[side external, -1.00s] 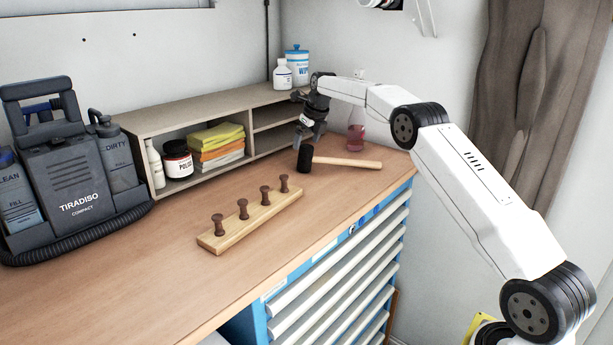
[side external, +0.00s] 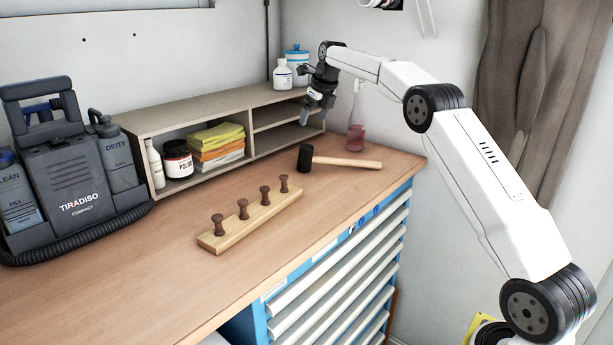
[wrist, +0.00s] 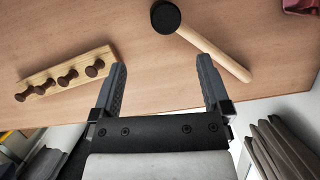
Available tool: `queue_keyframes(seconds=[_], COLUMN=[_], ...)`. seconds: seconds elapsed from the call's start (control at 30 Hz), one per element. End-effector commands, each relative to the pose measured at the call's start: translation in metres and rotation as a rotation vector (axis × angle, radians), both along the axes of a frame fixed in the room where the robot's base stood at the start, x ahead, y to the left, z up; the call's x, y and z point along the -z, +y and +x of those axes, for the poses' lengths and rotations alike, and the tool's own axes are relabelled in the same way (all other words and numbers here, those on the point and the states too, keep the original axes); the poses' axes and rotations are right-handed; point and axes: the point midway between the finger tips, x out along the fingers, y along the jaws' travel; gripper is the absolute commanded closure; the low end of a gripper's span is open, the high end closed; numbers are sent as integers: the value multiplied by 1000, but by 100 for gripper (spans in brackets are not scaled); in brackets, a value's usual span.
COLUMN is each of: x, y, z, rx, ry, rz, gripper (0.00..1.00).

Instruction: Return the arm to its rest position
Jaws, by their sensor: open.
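My gripper (side external: 308,112) hangs in the air above the back right of the workbench, in front of the shelf unit. It also shows in the wrist view (wrist: 162,75), where its two fingers are spread apart with nothing between them. A mallet with a black head and wooden handle (side external: 343,161) lies on the bench below the gripper, apart from it. In the wrist view the mallet (wrist: 213,42) lies beyond the right finger. A wooden peg rack (side external: 252,219) with several brown pegs lies on the bench to the left of the mallet.
A flask with pink liquid (side external: 356,132) stands near the back right corner. The shelf unit (side external: 250,102) holds a jar, folded cloths and bottles. A grey Tiradiso machine (side external: 75,170) stands at the left. The front of the bench top (side external: 150,290) is clear.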

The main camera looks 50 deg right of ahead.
Motion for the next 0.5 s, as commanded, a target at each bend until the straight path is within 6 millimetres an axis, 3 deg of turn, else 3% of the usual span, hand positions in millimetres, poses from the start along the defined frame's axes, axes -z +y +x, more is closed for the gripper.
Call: queue_keyframes(seconds=[0.33, 0.5], x=[1, 5], y=[2, 12], z=[0, -2], rx=[-18, -115], ry=[2, 11], rz=[-5, -38], gripper=[2, 2])
